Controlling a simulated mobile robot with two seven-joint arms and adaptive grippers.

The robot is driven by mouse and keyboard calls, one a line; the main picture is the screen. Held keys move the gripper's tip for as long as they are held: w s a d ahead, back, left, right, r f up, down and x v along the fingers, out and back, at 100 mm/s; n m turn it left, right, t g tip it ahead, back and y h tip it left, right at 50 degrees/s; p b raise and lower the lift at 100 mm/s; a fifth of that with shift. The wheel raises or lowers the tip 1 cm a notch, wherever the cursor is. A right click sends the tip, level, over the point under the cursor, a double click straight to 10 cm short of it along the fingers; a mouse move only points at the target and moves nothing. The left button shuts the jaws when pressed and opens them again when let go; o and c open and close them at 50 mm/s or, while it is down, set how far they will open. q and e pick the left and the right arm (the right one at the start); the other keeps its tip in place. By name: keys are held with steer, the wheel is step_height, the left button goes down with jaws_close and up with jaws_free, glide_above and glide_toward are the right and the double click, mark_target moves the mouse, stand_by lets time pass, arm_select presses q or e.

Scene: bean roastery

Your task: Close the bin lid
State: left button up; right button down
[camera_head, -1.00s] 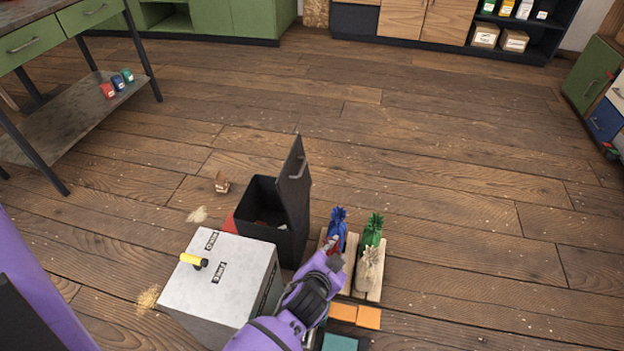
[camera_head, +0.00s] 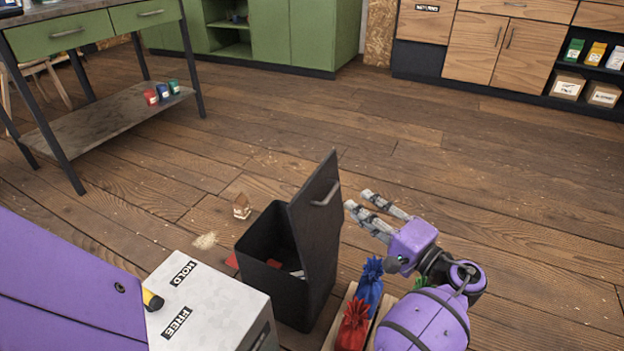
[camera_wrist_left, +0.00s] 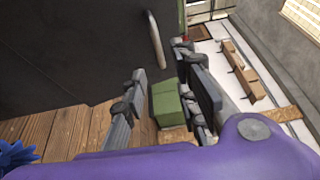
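The black bin (camera_head: 262,268) stands on the floor with a little red and white stuff inside. Its black lid (camera_head: 314,235) stands up, tilted open, along the bin's right side. The lid's grey handle (camera_head: 326,193) is on the face toward my left gripper (camera_head: 358,200). That gripper is just right of the lid, fingers pointing at it, apart and empty. In the left wrist view the lid (camera_wrist_left: 65,45) fills the upper left, and its handle (camera_wrist_left: 155,40) lies ahead of the spread fingers (camera_wrist_left: 160,65). My right gripper is not in view.
A white-topped box (camera_head: 205,310) marked HOLD and FREE stands at the bin's near left. Blue (camera_head: 369,283) and red (camera_head: 353,325) tied bags stand close right of the bin, partly behind my arm. A small brown object (camera_head: 241,207) lies beyond. Floor behind is open.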

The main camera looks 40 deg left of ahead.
arm_select(q)
steer(key=a+b, duration=0.1)
steer(key=a, duration=0.6)
steer(key=shift+w+a+b, duration=0.3)
steer(key=shift+a+b, duration=0.05)
steer(key=shift+r, duration=0.1)
jaws_close()
